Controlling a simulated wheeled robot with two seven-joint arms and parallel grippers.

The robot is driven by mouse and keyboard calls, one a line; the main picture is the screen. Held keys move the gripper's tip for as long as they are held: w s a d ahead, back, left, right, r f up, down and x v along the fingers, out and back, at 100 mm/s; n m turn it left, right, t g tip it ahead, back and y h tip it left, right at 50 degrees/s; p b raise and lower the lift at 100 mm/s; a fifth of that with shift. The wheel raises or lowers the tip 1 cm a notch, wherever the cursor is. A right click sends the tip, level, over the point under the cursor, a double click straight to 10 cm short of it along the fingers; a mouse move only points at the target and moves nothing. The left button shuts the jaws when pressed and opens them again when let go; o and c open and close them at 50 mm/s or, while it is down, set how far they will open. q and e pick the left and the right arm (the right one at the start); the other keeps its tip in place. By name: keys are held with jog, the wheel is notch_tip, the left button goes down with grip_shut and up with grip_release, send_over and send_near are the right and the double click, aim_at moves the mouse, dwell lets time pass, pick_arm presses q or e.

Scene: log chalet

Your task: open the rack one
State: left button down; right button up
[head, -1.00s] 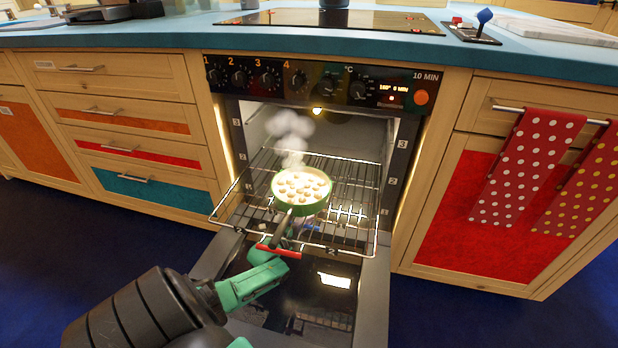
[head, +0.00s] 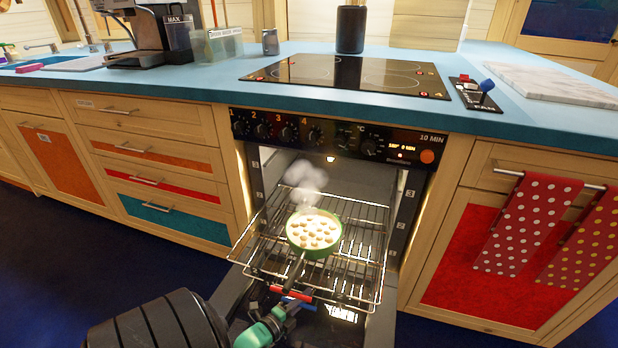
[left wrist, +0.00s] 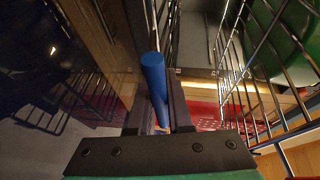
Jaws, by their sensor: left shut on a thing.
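In the open oven, an upper wire rack (head: 362,286) with a red front handle (head: 290,292) sticks out over the lowered door. A blue handle (head: 299,297) shows just below the red one; the lower rack it belongs to is mostly hidden under the upper rack. My left gripper (head: 288,310) reaches in from the front, below the red handle. In the left wrist view the blue handle (left wrist: 153,75) runs between the two fingers (left wrist: 160,110), which are shut on it. My right gripper is out of view.
A green pan (head: 314,233) of steaming round pieces stands on the upper rack, its handle pointing forward. The oven door (head: 382,325) lies open below. Dotted towels (head: 520,225) hang on the cupboard at the right. Dark blue floor is clear at the left.

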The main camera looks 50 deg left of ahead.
pick_arm(q)
jog(key=shift+s+d+f+p, duration=0.1)
jog(key=shift+s+d+p, duration=0.1)
jog(key=shift+s+d, duration=0.35)
jog(key=shift+s+d+r+p, duration=0.1)
jog(key=shift+s+d+p, duration=0.1)
jog(key=shift+s, duration=0.5)
jog(key=shift+s+d+f+p, duration=0.15)
jog(key=shift+s+d, duration=0.25)
jog(key=shift+s, duration=0.25)
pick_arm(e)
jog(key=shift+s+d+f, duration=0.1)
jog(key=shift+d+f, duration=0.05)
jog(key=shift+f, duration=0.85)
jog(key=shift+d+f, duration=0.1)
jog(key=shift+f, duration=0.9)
pick_arm(q)
jog(key=c, duration=0.8)
grip_release()
jog(key=shift+c, duration=0.2)
jog(key=shift+a, duration=0.1)
